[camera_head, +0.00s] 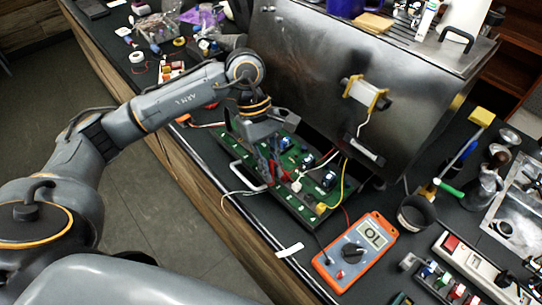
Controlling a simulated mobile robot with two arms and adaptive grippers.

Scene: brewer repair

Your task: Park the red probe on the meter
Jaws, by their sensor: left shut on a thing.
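The meter (357,250) is an orange and grey handheld unit lying on the dark bench at the lower middle; its display seems to read "OL". My left gripper (274,172) points down over the green circuit board (298,152) and is shut on a thin red thing, which looks like the red probe (284,176). The probe is small and partly hidden by the fingers, and I cannot tell whether its tip touches the board. It is apart from the meter, up and left of it. A red lead shows just above the meter. My right gripper is out of view.
The brewer's large metal housing (350,75) stands behind the board. A black cup (414,212) and a power strip (470,265) lie right of the meter. Loose wires cross the board's front. A white strip (289,250) lies near the bench edge.

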